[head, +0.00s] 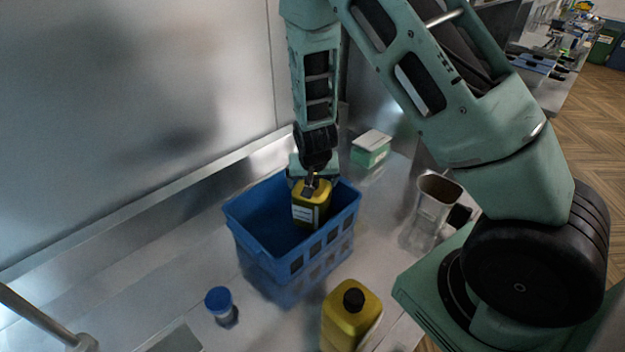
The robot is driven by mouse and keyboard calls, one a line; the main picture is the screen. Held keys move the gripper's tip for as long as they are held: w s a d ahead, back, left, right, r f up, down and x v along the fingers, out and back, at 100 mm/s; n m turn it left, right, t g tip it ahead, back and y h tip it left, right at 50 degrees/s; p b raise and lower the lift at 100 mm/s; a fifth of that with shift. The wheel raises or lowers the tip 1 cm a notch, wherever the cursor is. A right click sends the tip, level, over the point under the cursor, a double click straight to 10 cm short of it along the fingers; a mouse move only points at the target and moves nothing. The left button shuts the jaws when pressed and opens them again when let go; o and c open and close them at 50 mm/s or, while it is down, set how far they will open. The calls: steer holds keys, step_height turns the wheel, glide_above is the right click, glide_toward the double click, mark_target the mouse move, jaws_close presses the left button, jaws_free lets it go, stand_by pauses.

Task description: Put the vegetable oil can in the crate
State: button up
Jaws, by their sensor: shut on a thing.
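A yellow vegetable oil can (311,209) with a pale label is in my gripper (310,186), inside or just over the right part of the blue crate (297,265). The gripper points down and is shut on the can's top. The can looks upright, and its lower end is partly hidden by the crate's near wall. I cannot tell whether it touches the crate's floor. The rest of the crate that I can see looks empty.
A second yellow can (350,318) with a black cap stands in front of the crate. A blue-capped container (220,305) stands at the left front. A metal jug (433,205) and a green-and-white box (371,149) stand to the right. A steel wall runs behind.

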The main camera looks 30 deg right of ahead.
steer(key=shift+f, duration=0.1)
steer(key=o, duration=1.2)
steer(key=shift+c, duration=0.2)
